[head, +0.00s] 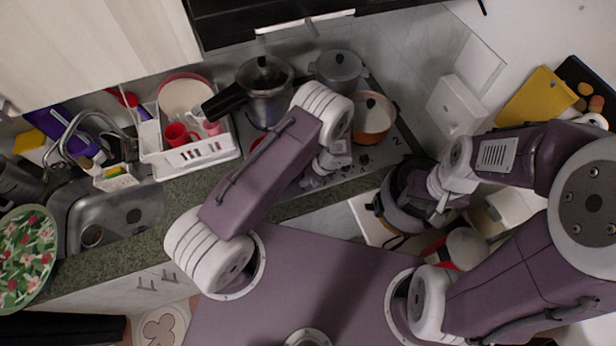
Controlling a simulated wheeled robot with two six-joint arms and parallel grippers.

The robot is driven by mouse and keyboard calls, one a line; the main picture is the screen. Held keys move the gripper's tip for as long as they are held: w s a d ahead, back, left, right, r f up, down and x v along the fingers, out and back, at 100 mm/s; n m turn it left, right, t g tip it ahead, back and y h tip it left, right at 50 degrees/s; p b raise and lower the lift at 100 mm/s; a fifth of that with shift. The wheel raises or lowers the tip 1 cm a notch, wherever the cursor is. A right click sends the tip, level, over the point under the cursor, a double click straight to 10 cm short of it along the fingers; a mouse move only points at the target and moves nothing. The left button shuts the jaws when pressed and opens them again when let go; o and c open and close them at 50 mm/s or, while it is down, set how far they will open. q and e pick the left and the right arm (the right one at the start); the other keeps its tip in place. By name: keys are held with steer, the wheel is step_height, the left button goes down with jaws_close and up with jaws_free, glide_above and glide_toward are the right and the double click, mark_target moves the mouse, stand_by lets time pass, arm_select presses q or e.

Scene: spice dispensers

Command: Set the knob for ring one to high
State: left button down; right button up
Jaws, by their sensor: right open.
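The stove (402,122) stands on the counter at the back, with a digit 2 on its front right part. Small dark marks that look like knobs (364,160) show on its front strip; their settings are too small to read. My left arm covers the strip's left part, so ring one's knob cannot be made out. My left gripper (318,174) points down at the stove's front edge; its jaws are too unclear to read. My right gripper (438,212) is open, right of the stove and lower, by a dark rounded appliance (402,210).
A pressure cooker (264,100), a lidded grey pot (338,72) and an orange pot (372,126) stand on the stove. A white dish rack (192,156) and a sink (120,215) are to the left. A yellow board (538,97) lies at the right.

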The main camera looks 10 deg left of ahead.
arm_select(q)
steer(key=shift+r, duration=0.1)
stand_by(0.4)
steer(key=c, duration=0.9)
jaws_free()
steer(key=shift+c, duration=0.2)
steer(key=b+v, duration=0.2)
steer(key=v, duration=0.7)
steer(key=shift+s, duration=0.15)
